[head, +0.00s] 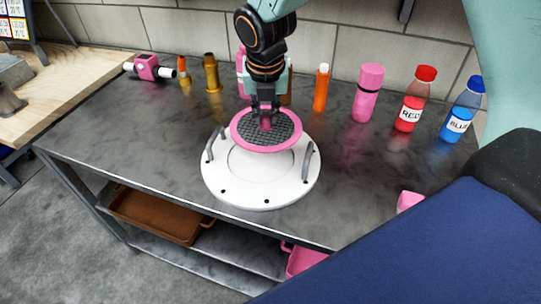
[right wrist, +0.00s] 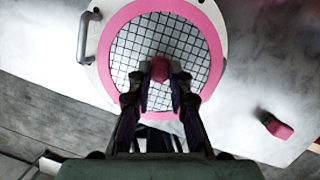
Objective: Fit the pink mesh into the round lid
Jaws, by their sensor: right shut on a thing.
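The pink mesh (head: 241,136) is a round grey grid with a pink rim and a pink knob at its centre. My right gripper (head: 265,110) is shut on that knob from above. The mesh is over the back part of the white round lid (head: 261,192), apparently raised and off-centre toward the back. The lid lies on the table with a grey handle on each side and a round recess in its middle. In the right wrist view the mesh (right wrist: 126,101) covers most of the lid (right wrist: 101,70). The fingers (right wrist: 160,75) close around the knob. My left gripper is not in view.
Along the table's back stand a pink cylinder (head: 368,92), an orange tube (head: 321,88), a brass fitting (head: 212,73), a red bottle (head: 414,102) and a blue bottle (head: 461,112). A brown tray (head: 158,216) sits on the lower shelf. The table (head: 130,135) is clear left of the lid.

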